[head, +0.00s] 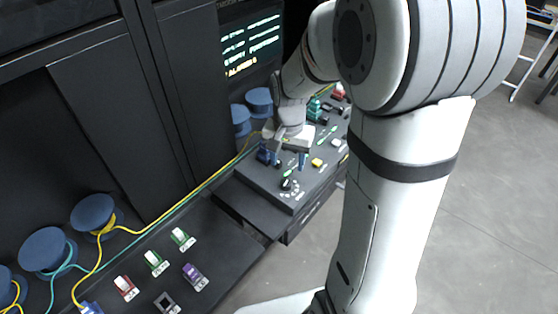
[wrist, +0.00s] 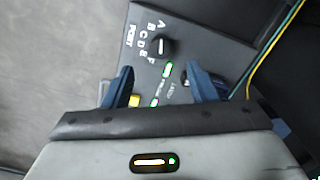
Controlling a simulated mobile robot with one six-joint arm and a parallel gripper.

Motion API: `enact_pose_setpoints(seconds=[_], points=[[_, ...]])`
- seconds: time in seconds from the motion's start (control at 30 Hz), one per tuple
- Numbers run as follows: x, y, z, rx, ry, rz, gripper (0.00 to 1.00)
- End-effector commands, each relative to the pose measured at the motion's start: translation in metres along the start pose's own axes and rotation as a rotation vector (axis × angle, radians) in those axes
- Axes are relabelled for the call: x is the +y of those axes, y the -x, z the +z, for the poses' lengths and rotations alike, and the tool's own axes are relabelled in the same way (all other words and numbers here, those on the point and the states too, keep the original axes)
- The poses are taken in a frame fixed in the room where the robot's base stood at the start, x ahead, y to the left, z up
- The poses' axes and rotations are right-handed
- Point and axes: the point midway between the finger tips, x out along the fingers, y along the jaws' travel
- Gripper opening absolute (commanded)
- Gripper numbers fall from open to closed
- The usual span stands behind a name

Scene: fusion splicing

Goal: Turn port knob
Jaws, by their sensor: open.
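The port knob (wrist: 161,46) is a round black dial on a dark panel in the wrist view, with white letters A to F and the word PORT around its left side. In the head view the knob (head: 287,184) is small, near the panel's front end. My gripper (wrist: 163,82) is open, with two blue fingers apart; the knob lies beyond the fingertips, roughly between their lines, and is not gripped. In the head view my gripper (head: 284,160) is above the panel, close to the knob, and small.
A green-lit switch (wrist: 168,70) and a yellow block (wrist: 135,101) are near my fingers. Yellow and green cables (wrist: 270,50) run along the panel's right side. Blue spools (head: 93,213) and small coloured modules (head: 195,277) are at the lower left of the head view.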

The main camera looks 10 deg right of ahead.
Motion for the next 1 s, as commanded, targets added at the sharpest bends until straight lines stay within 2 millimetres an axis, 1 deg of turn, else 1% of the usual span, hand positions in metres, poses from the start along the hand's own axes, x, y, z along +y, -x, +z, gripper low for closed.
enact_pose_setpoints(seconds=[0.17, 0.4, 0.5, 0.7, 0.93, 0.97, 1.0], points=[[-0.001, -0.017, -0.002, -0.008, -0.014, 0.005, 0.53], [0.000, -0.056, -0.001, -0.010, -0.013, 0.006, 0.53], [0.000, -0.069, -0.001, -0.009, -0.013, 0.005, 0.53], [0.000, -0.081, -0.002, -0.005, -0.013, 0.003, 0.53], [0.000, -0.081, -0.002, -0.005, -0.013, 0.003, 0.53], [0.000, -0.081, -0.002, -0.005, -0.013, 0.003, 0.52], [0.000, -0.081, -0.002, -0.005, -0.013, 0.003, 0.49]])
